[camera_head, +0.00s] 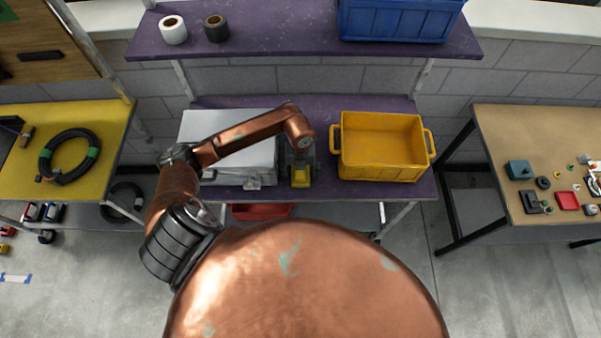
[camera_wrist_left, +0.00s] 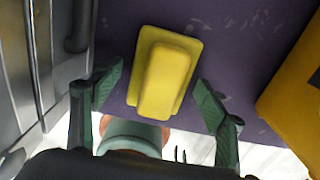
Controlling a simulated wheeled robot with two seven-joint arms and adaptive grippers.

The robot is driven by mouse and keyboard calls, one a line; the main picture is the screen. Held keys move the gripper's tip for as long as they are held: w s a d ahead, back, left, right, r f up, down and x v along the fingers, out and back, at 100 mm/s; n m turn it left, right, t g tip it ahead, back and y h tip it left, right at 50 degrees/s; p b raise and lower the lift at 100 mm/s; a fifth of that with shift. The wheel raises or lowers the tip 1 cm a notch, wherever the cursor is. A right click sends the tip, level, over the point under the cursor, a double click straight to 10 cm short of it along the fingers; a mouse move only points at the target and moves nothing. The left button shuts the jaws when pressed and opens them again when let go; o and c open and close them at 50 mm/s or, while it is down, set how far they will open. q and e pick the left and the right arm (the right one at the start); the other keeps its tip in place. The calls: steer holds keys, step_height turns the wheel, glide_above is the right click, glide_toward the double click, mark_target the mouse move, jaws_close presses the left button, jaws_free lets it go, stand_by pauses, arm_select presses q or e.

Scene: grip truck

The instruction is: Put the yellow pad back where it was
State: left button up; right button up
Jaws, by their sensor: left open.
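The yellow pad (camera_head: 300,177) lies on the purple shelf surface (camera_head: 320,193), near its front edge, between a grey metal case and a yellow bin. The wrist view shows the yellow pad (camera_wrist_left: 168,72) as a flat plate with a raised block on top. My left gripper (camera_head: 301,167) is above the pad, pointing down. In the wrist view my left gripper (camera_wrist_left: 160,83) is open, with one green finger on each side of the pad and a visible gap on both sides. Whether the fingertips are at the pad's height is unclear. My right gripper is not in view.
The grey case (camera_head: 232,130) is close on the left and the yellow bin (camera_head: 382,172) close on the right. An upper purple shelf (camera_head: 290,38) holds tape rolls and a blue crate (camera_head: 400,22). A tan table (camera_head: 505,135) with small parts stands at right.

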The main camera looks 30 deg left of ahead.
arm_select(q)
steer(key=shift+r, duration=0.15)
step_height(320, 180, up, 12)
steer(key=shift+b, duration=0.4)
